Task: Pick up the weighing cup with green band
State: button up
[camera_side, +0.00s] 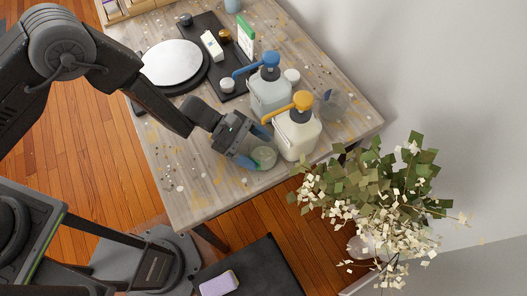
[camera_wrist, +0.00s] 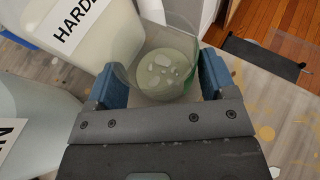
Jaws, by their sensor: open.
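The weighing cup (camera_side: 264,157) is a small clear cup with a greenish tint, standing on the table near its front edge. In the wrist view the cup (camera_wrist: 163,62) shows from above, with a green band partly visible at its right side and pale blobs inside. My gripper (camera_side: 254,148) is open, its blue fingertips on either side of the cup. In the wrist view the gripper (camera_wrist: 160,82) has one blue finger left and one right of the cup. I cannot tell whether either finger touches it.
A hardener bottle with an orange pump (camera_side: 297,130) stands right beside the cup, close to my left finger in the wrist view. A blue-pump bottle (camera_side: 269,90) stands behind it. A crumpled clear item (camera_side: 334,105) lies right. A plant (camera_side: 375,190) stands beyond the table edge (camera_side: 330,143).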

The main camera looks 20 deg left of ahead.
jog(key=c, duration=0.6)
jog(key=shift+c, duration=0.2)
